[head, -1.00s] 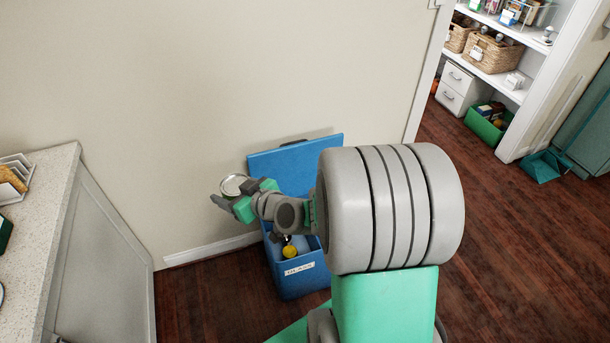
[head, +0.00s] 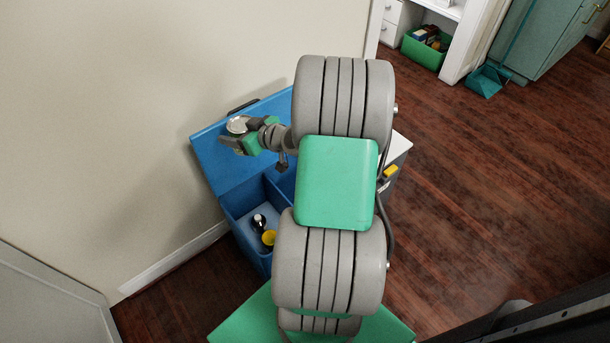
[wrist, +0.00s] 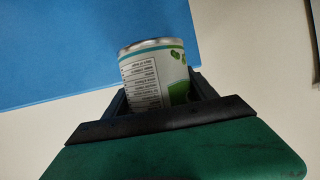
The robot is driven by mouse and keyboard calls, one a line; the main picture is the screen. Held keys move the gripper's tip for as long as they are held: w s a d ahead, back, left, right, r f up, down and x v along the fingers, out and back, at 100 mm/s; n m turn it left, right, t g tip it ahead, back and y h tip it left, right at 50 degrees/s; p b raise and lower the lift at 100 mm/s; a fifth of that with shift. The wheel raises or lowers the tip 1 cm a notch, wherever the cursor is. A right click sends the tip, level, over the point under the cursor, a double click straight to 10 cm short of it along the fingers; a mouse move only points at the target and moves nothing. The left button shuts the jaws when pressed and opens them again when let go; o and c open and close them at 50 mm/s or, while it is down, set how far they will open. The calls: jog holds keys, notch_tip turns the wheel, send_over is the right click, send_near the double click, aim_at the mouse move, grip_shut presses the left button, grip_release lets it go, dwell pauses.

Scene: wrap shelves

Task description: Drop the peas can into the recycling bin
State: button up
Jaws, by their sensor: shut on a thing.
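The peas can (head: 238,125) is held in my gripper (head: 240,136), in front of the raised blue lid in the head view. In the wrist view the can (wrist: 153,75) shows a white label with green pea pictures and small print, slightly tilted between the fingers of my gripper (wrist: 158,98). The blue recycling bin (head: 238,200) stands open below, its lid (head: 215,150) tipped back toward the wall. My arm hides the bin's right part. The visible compartment holds a dark bottle (head: 259,222) and a yellow item (head: 269,238).
A pale wall rises behind the bin. A grey cabinet side (head: 45,300) is at the lower left. A white-topped unit with a yellow item (head: 390,171) shows right of my arm. A green crate (head: 424,50) and teal dustpan (head: 488,80) are farther back. The wooden floor at right is clear.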

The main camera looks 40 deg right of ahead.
jog(key=s+d+f+h+b, duration=0.1)
jog(key=s+d+f+b, duration=0.3)
jog(key=d+f+b, duration=0.4)
jog(key=s+d+f+m+b, duration=0.1)
jog(key=s+d+f+b, duration=0.3)
jog(key=f, duration=1.4)
jog(key=d+b, duration=0.4)
jog(key=d, duration=0.2)
jog(key=shift+m+t+h+b, duration=0.3)
jog(key=shift+h, duration=0.1)
jog(key=shift+s, duration=0.15)
jog(key=o, duration=1.4)
jog(key=p+v, duration=0.2)
jog(key=v, duration=0.5)
jog(key=shift+s+r, duration=0.15)
jog(key=shift+s, duration=0.2)
